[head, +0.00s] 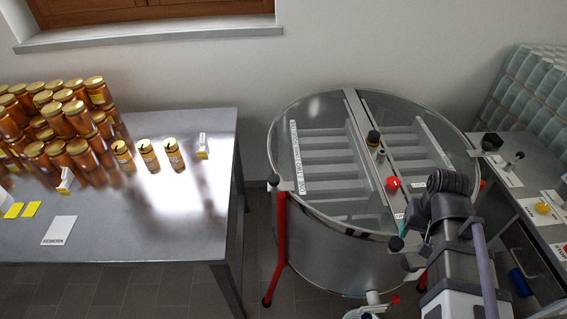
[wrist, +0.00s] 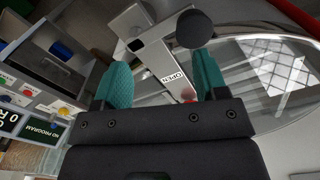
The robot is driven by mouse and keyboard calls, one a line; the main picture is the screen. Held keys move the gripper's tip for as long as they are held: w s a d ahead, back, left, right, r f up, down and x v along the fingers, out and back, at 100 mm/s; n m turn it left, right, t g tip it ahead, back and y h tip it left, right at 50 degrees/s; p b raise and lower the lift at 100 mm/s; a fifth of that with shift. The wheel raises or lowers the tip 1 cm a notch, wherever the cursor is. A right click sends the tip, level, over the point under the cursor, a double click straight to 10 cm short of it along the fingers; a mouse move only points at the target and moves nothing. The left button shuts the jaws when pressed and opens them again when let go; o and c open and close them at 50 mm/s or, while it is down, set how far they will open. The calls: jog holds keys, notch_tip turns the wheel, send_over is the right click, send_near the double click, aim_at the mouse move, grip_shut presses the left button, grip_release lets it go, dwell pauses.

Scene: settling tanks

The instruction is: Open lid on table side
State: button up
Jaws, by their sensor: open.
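The round metal tank (head: 335,260) has a clear lid in two halves on either side of a grey crossbar. The table-side lid half (head: 310,110) lies flat and shut, with a white label strip along its left. The other lid half (head: 405,108) is also shut. My gripper (head: 404,238) is at the tank's front right rim, partly hidden by my arm. In the wrist view, its teal fingers (wrist: 160,80) are apart with nothing gripped. Behind them show a grey bar labelled OPEN and a round black knob (wrist: 196,29).
A metal table (head: 190,215) with many honey jars (head: 60,125) stands left of the tank, across a narrow gap. A control bench (head: 520,180) stands close on the right.

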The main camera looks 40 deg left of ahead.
jog(key=w+a+r+n+p, duration=0.1)
jog(key=a+r+n, duration=0.1)
jog(key=a, duration=1.2)
jog(key=n+p, duration=0.1)
jog(key=n, duration=0.1)
send_near(274, 178)
notch_tip(274, 178, down, 10)
jog(key=b, duration=1)
jog(key=shift+r, duration=0.35)
jog(key=shift+r, duration=0.1)
grip_shut()
